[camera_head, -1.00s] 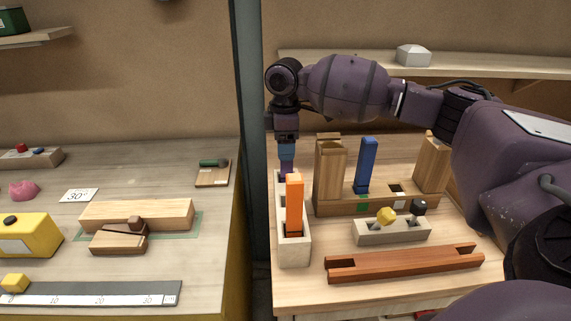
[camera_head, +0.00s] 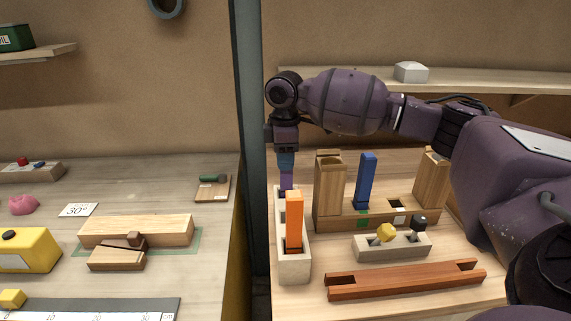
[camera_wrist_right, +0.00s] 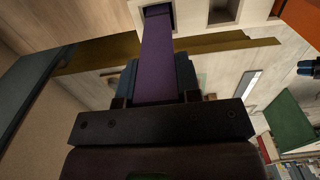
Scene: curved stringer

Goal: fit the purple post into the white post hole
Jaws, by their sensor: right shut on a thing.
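My right gripper (camera_head: 286,168) is shut on the purple post (camera_head: 287,182), pointing down at the far end of a pale long block (camera_head: 294,269). In the right wrist view the purple post (camera_wrist_right: 157,62) runs from the jaws to a dark square hole in the pale block (camera_wrist_right: 192,18); how deep its end sits is hard to tell. An orange post (camera_head: 294,220) stands in the near part of this block. A brown block (camera_head: 335,220) to the right has a dark square opening with a white patch (camera_head: 397,204) beside a standing blue post (camera_head: 366,181). My left gripper is not in view.
Wooden uprights (camera_head: 329,188) rise from the brown block. A grey block with a yellow knob (camera_head: 386,232) and a reddish slotted bar (camera_head: 405,279) lie in front. A dark vertical pillar (camera_head: 248,150) stands to the left of the pale block.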

